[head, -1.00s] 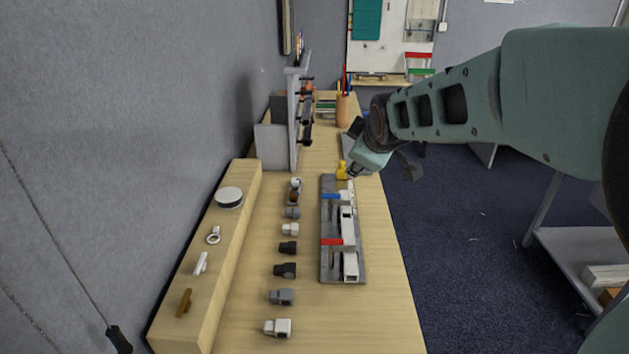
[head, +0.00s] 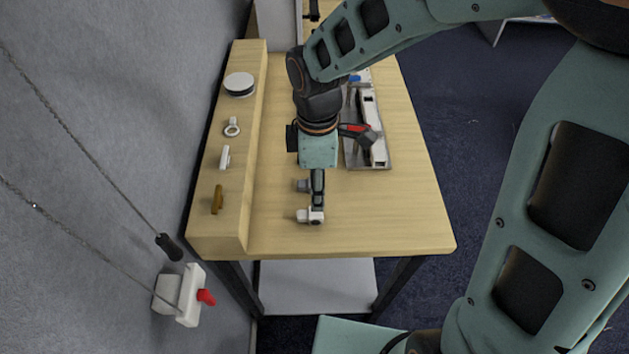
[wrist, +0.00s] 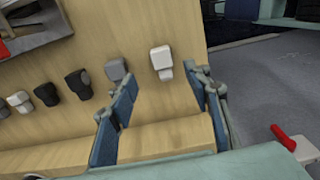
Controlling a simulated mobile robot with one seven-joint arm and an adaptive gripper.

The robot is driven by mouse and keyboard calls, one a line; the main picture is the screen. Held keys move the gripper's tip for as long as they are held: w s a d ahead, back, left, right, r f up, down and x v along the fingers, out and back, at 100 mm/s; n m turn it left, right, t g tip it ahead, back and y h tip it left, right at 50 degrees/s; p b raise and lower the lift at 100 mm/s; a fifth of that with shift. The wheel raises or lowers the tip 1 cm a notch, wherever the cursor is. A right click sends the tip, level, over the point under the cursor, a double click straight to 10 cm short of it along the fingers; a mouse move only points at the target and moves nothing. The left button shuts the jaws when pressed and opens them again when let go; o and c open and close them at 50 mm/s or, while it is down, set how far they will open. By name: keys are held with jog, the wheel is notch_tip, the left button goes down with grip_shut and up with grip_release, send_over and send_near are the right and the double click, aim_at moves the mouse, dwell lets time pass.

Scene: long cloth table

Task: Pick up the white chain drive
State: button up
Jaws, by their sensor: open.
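A small white block-shaped part (head: 303,216), which I take to be the white chain drive, lies at the near end of a row of parts on the wooden table. My gripper (head: 317,204) is just above and beside it, pointing down and partly covering it. In the wrist view the white part (wrist: 161,60) shows whole, just beyond the fingertips and in line with the gap between them. My gripper (wrist: 163,85) is open there, with nothing between its fingers.
A grey part (wrist: 117,70) lies close left of the white one, with several darker parts further along. A raised wooden ledge (head: 243,150) holds small items. A grey fixture (head: 385,145) lies to the right. A white box with a red knob (head: 188,290) is by the wall.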

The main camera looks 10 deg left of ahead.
aim_at(317, 213)
notch_tip(317, 213, down, 9)
jog(key=shift+s+d+f, duration=0.1)
jog(key=shift+s, duration=0.05)
dwell(0.4)
grip_shut()
